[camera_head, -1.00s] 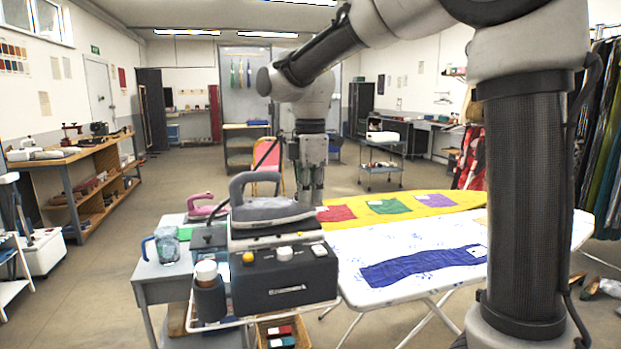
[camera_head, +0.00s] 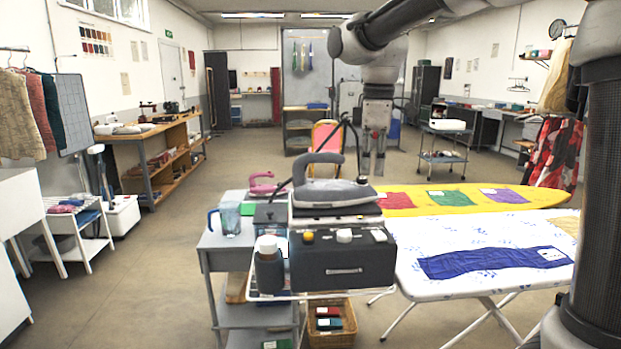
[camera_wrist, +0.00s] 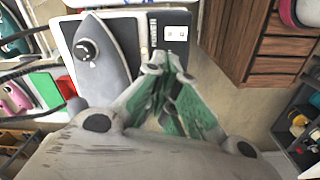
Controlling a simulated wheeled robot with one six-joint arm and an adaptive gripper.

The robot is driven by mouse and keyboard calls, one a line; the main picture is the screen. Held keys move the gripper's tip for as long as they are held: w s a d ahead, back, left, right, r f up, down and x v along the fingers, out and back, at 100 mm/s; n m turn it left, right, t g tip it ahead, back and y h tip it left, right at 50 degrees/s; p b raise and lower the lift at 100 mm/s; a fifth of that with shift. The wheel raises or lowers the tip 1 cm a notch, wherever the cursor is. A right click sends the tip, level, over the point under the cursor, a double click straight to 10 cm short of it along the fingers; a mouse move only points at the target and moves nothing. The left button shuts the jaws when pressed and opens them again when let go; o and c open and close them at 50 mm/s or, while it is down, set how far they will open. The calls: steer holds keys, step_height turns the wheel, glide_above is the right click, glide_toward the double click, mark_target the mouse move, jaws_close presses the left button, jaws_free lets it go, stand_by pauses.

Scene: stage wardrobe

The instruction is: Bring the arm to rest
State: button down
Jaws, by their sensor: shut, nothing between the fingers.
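My gripper (camera_head: 373,164) hangs from the arm, pointing down, above the far side of the ironing boards in the head view. Its fingers are shut with nothing between them; in the wrist view the fingers (camera_wrist: 168,88) come together at the middle. My arm reaches in from the upper right in the head view. The grey steam iron (camera_head: 333,190) rests on top of its dark station (camera_head: 343,262), to the left of my gripper. An iron (camera_wrist: 97,52) also shows in the wrist view, beside the fingers.
A white ironing board (camera_head: 440,285) with a blue cloth (camera_head: 490,262) and a yellow board (camera_head: 545,200) with coloured patches stand to the right. A grey cart (camera_head: 215,240) holds a jug (camera_head: 229,219) and a pink iron (camera_head: 264,188). Open floor (camera_head: 140,270) lies to the left.

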steer(key=s+d+f+m+t, duration=0.2)
steer(key=s+d+m, duration=0.5)
steer(key=s, duration=0.4)
steer(key=s+d+f+m+t, duration=0.2)
steer(key=s+d+f+m, duration=0.2)
steer(key=s+d+m, duration=0.3)
steer(key=s+d, duration=0.3)
steer(key=s, duration=0.2)
steer(key=shift+d, duration=0.25)
